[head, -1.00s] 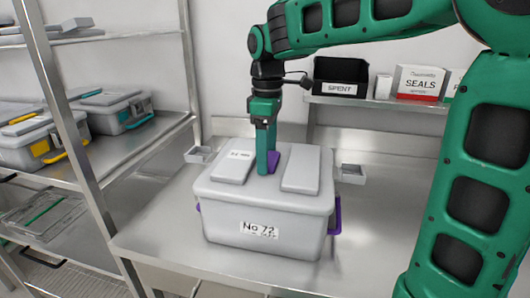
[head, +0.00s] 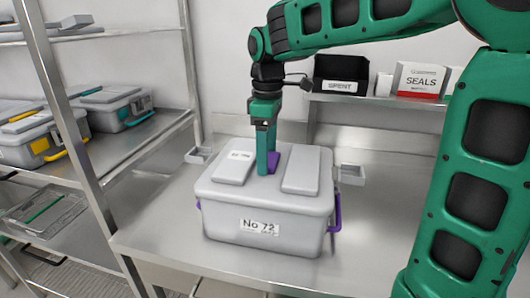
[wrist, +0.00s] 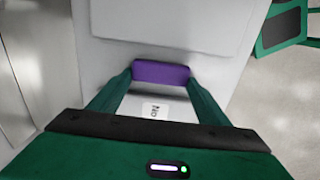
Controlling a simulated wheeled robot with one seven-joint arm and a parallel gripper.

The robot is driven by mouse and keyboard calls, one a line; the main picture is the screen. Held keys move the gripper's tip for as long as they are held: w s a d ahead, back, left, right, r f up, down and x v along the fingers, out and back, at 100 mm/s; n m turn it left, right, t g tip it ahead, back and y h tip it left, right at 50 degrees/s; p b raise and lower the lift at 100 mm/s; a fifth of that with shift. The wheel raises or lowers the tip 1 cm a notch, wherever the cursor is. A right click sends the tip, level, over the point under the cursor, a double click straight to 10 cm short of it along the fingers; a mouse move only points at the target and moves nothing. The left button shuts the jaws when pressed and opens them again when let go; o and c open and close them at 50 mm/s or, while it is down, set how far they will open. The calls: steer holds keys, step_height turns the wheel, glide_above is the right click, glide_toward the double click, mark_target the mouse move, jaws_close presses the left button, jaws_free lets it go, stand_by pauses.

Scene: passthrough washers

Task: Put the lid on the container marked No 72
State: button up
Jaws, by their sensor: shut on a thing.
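The grey container marked No 72 (head: 262,237) stands on the steel bench, with purple latches at its sides. A grey lid (head: 262,202) with two raised pads and a purple handle sits on its top, level as far as I can see. My gripper (head: 268,168) points straight down at the middle of the lid and is shut on the purple handle (wrist: 160,73), which also shows between the fingers in the wrist view. Whether the lid is pressed fully down cannot be told. Part of a label shows between the fingers in the wrist view.
Small metal trays (head: 352,174) flank the container. A black SPENT bin (head: 340,76) and a SEALS box (head: 420,80) stand on the shelf behind. A rack on the left holds other lidded containers (head: 115,107).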

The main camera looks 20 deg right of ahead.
steer(key=shift+f, duration=0.25)
stand_by(0.3)
stand_by(0.4)
steer(key=o, duration=2)
steer(key=shift+f, duration=0.1)
steer(key=shift+r, duration=3.55)
